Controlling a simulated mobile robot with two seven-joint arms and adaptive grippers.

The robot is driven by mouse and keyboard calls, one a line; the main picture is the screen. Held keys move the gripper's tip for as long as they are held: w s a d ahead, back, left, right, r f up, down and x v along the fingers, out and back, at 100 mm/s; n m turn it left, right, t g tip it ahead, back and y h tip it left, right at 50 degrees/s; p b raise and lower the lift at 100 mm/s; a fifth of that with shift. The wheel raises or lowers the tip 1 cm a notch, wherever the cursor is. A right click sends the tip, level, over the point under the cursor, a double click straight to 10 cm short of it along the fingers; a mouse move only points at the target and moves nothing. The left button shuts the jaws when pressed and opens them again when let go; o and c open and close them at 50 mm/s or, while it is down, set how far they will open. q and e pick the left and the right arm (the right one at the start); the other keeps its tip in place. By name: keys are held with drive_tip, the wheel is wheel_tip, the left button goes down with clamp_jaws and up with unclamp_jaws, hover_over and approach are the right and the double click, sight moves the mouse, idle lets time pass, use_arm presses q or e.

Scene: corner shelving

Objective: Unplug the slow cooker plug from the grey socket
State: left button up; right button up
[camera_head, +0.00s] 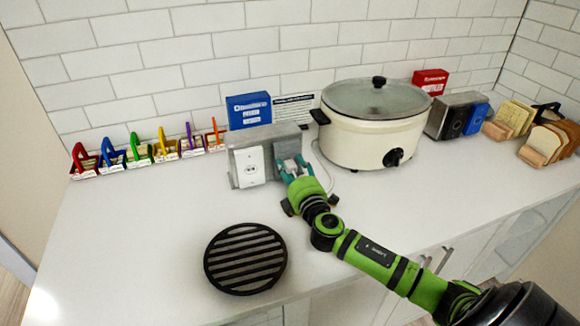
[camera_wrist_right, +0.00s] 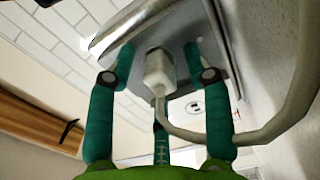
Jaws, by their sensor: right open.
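The white slow cooker plug (camera_wrist_right: 157,72) sits in the grey socket (camera_wrist_right: 172,44) in the right wrist view. Its cord (camera_wrist_right: 230,135) loops down and up to the right. In the head view the grey socket (camera_head: 289,146) is on the right part of the metal outlet box, largely hidden by my gripper, and the plug cannot be made out. My right gripper (camera_head: 292,164) is open in front of it. In the wrist view its teal fingers (camera_wrist_right: 159,54) stand on either side of the plug, with visible gaps. The cream slow cooker (camera_head: 362,143) stands to the right. My left gripper is not in view.
A white outlet (camera_head: 249,167) is on the box's left part. A round black grate (camera_head: 245,259) lies on the counter (camera_head: 140,235) in front. A blue box (camera_head: 249,109) stands behind. Small colourful holders (camera_head: 139,151) line the wall. A toaster (camera_head: 455,117) is right of the cooker. The front-left counter is clear.

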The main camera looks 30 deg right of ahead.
sight(293, 171)
idle(0.5)
clamp_jaws()
drive_tip(key=shift+s+a+f, duration=0.1)
drive_tip(key=shift+s+f, duration=0.1)
drive_tip(key=shift+s+a, duration=0.1)
drive_tip(key=shift+s, duration=0.3)
drive_tip(key=shift+r+p+v, duration=0.2)
drive_tip(key=shift+p+v, duration=0.1)
drive_tip(key=shift+v, duration=2.1)
